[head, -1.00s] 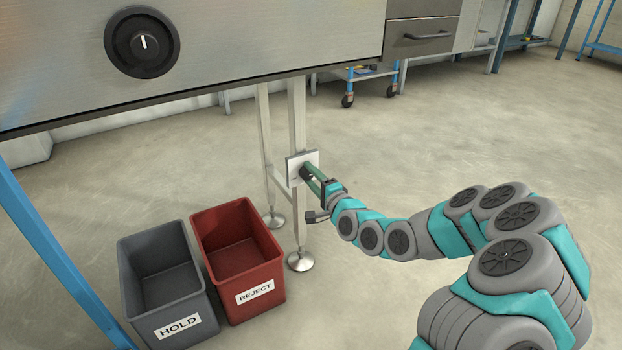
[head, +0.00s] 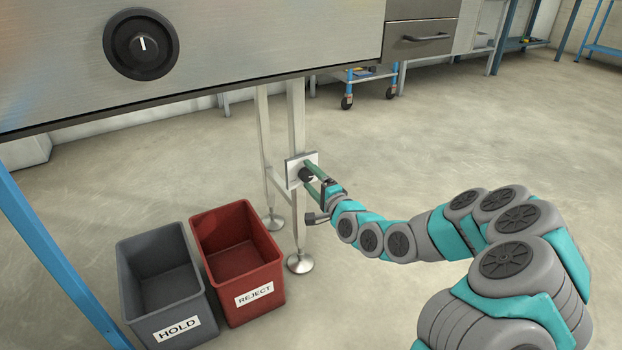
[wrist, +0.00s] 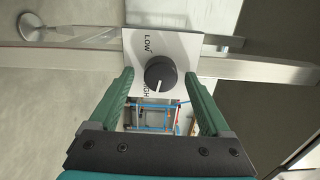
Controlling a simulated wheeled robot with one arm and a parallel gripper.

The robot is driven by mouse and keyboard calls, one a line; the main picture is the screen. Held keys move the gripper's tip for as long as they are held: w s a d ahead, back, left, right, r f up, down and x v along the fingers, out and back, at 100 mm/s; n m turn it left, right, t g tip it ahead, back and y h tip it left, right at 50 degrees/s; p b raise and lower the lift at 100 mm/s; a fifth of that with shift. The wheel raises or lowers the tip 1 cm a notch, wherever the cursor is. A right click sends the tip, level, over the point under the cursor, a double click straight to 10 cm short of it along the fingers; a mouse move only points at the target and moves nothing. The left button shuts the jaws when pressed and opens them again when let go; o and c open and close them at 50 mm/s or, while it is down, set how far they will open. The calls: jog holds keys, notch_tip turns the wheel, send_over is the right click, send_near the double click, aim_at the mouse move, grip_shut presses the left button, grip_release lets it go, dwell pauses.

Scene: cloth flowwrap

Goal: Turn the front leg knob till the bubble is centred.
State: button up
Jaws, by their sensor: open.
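The front leg knob (wrist: 160,73) is round and black, on a white plate (wrist: 186,48) fixed to the machine's leg. In the wrist view the plate reads LOW, and a second word is partly covered, ending in "GH". The knob's white mark points toward the bottom of that view. My gripper (wrist: 158,76) is open, with one green finger on each side of the knob and gaps between. In the head view the knob (head: 306,174) shows dark at the tips of my gripper (head: 313,176). No bubble level is visible in either view.
A grey HOLD bin (head: 178,325) and a red REJECT bin (head: 254,294) stand left of the leg (head: 299,225). A larger dial (head: 141,44) is on the machine front above. A blue trolley (head: 357,75) stands behind. The floor around my arm is clear.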

jog(key=shift+s, duration=0.1)
jog(key=v, duration=0.7)
jog(key=shift+s+d, duration=0.25)
dwell(0.4)
